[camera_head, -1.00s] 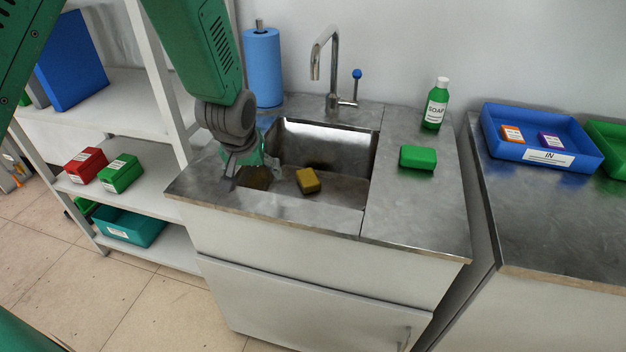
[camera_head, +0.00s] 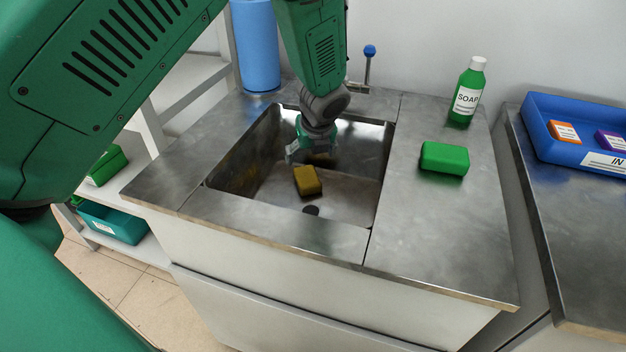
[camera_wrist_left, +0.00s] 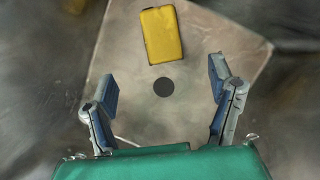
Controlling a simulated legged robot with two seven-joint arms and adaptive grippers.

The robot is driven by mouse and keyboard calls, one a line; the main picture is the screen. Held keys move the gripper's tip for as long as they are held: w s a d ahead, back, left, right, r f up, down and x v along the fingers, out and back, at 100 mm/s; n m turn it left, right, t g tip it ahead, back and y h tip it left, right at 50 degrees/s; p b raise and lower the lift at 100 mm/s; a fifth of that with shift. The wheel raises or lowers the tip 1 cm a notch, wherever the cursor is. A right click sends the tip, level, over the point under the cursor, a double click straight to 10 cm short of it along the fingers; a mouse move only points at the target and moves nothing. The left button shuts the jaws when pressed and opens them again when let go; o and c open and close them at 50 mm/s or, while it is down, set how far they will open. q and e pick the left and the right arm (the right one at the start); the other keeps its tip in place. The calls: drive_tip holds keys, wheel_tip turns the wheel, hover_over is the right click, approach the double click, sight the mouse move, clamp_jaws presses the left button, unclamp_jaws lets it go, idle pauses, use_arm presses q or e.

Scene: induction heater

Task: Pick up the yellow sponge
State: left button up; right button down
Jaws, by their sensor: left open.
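The yellow sponge (camera_head: 308,181) lies on the floor of the metal sink basin (camera_head: 340,195). In the left wrist view the sponge (camera_wrist_left: 161,34) is at the top, beyond the fingertips and roughly centred between them. My left gripper (camera_head: 308,152) points down into the sink, at the sponge's far side in the head view. In the left wrist view my left gripper (camera_wrist_left: 164,80) is open and empty, its blue-padded fingers wide apart. The sponge is not touched by the fingers there. My right gripper does not show.
The dark drain hole (camera_wrist_left: 164,87) is near the sponge. A green sponge-like block (camera_head: 444,158) and a soap bottle (camera_head: 468,91) stand on the right counter. A faucet lever (camera_head: 368,66) and a blue paper roll (camera_head: 256,45) are behind the sink. A blue tray (camera_head: 560,149) is at right.

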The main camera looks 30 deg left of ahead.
sight(307, 176)
use_arm(q)
drive_tip(key=b+x, duration=0.1)
drive_tip(key=x, duration=0.7)
drive_tip(key=shift+a+f, duration=0.3)
drive_tip(key=shift+f, duration=0.05)
drive_tip(key=x, duration=0.1)
drive_tip(key=b+x, duration=0.1)
drive_tip(key=x, duration=0.1)
drive_tip(key=shift+w+d+f, duration=0.25)
drive_tip(key=shift+w+d, duration=0.05)
drive_tip(key=shift+w+a+f+b, duration=0.2)
drive_tip(key=shift+f+b, duration=0.15)
drive_tip(key=shift+f, duration=0.15)
drive_tip(key=c, duration=1.1)
drive_tip(key=shift+r, duration=0.1)
drive_tip(key=shift+c, duration=0.2)
